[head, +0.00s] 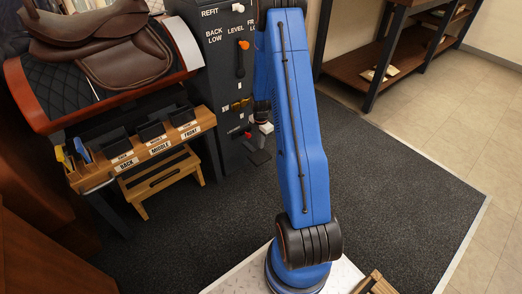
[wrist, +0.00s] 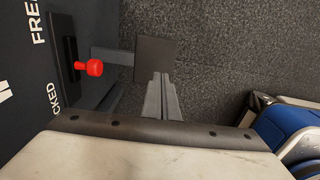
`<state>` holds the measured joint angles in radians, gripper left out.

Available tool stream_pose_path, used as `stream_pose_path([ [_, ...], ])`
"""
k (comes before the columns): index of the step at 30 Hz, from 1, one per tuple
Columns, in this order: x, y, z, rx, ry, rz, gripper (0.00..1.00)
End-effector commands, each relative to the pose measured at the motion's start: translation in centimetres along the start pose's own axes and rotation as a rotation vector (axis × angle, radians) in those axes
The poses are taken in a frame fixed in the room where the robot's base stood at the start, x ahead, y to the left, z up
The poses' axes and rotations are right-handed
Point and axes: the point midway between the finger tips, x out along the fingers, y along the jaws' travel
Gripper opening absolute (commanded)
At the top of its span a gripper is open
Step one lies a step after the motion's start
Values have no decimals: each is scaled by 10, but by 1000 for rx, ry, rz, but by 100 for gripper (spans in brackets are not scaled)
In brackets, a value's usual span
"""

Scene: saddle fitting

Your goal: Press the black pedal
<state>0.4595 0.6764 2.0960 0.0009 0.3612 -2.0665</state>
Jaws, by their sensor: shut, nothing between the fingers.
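The black pedal (wrist: 155,58) is a flat dark square plate on a grey bar that sticks out from the dark panel. It is in the upper middle of the wrist view. In the head view the pedal (head: 260,157) sits low on the panel's right side, near the floor. My gripper (wrist: 161,78) is shut and empty. Its fingertips overlap the pedal's near edge in the wrist view; I cannot tell whether they touch it.
A red knob (wrist: 95,68) in a slot is left of the pedal. The dark panel (head: 222,62) carries an orange-knobbed lever (head: 240,72). A saddle (head: 125,55) on a stand, a labelled wooden tray (head: 150,150) and a step stool (head: 160,185) are to the left.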

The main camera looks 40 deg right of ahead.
Motion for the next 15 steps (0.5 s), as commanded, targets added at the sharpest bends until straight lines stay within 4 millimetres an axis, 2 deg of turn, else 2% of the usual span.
stream_pose_path([
  [6, -26, 1, 0, 0, -2, 3, 0],
  [15, -35, 0, 0, 0, -1, 2, 0],
])
